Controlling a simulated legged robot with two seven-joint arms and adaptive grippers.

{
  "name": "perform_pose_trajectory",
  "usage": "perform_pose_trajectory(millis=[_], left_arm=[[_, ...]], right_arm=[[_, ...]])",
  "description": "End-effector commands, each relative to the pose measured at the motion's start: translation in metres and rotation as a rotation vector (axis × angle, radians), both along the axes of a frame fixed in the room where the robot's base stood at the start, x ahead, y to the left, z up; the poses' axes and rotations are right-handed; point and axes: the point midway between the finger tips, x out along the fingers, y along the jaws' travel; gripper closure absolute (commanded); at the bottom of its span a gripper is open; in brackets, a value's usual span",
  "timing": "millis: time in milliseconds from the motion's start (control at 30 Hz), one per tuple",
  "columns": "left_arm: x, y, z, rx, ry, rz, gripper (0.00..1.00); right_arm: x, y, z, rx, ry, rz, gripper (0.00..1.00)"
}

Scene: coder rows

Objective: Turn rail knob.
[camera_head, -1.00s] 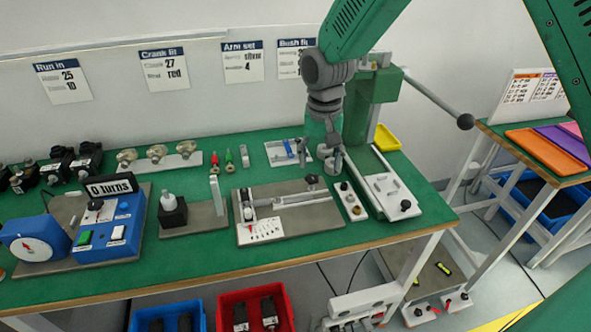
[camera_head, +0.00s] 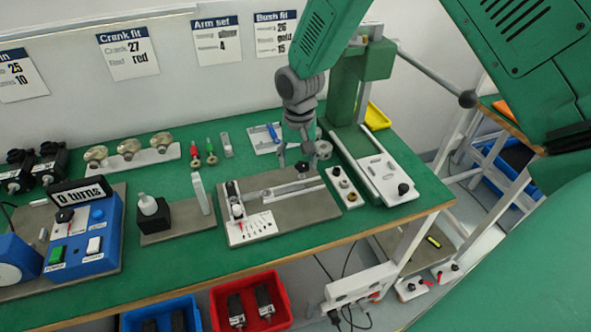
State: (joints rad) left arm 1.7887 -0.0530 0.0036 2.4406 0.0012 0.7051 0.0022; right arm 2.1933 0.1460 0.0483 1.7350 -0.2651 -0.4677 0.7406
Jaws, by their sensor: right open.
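The rail fixture is a grey plate (camera_head: 305,213) with a pale rail (camera_head: 293,192) along it and a white marked card at its left end. A small dark knob (camera_head: 302,167) stands near the rail's far side, under my right gripper. My right gripper (camera_head: 300,155) points down over it, with its grey fingers spread to either side in the picture. I cannot tell whether the fingers touch the knob. The gripper is open and holds nothing that I can see. My left gripper is out of view.
A green press (camera_head: 348,85) with a long lever stands close right of the gripper. A white strip with round parts (camera_head: 343,188) lies between. A black block (camera_head: 160,220) and a blue box reading 0 turns (camera_head: 85,235) stand left. Red bin (camera_head: 252,301) is below.

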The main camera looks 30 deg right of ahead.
Motion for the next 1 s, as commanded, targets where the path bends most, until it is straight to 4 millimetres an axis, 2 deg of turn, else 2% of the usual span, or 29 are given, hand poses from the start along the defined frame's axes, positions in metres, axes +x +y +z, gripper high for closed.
perform_pose_trajectory(millis=[100, 200, 567, 600, 667, 700, 733, 1000], left_arm=[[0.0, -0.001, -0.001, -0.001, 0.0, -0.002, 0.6], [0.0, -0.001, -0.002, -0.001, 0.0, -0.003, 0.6], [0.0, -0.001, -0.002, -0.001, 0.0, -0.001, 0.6], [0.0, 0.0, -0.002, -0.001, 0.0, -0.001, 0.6], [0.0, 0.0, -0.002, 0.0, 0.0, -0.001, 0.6], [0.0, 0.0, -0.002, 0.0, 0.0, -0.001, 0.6], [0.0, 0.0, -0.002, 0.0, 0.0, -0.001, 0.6], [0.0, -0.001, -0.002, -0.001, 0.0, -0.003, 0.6]], right_arm=[[-0.001, -0.003, -0.019, 0.002, 0.002, -0.003, 0.48], [-0.001, 0.001, -0.026, -0.001, 0.001, -0.003, 0.48], [0.0, 0.01, -0.028, -0.013, -0.001, -0.001, 0.48], [0.0, 0.009, -0.028, -0.011, -0.001, -0.001, 0.55], [0.0, 0.006, -0.029, -0.007, 0.0, -0.002, 0.76], [0.0, 0.005, -0.03, -0.004, -0.001, -0.002, 0.9], [0.0, 0.005, -0.03, -0.003, -0.001, -0.001, 0.98], [0.003, 0.004, -0.031, -0.005, -0.005, -0.001, 1.0]])
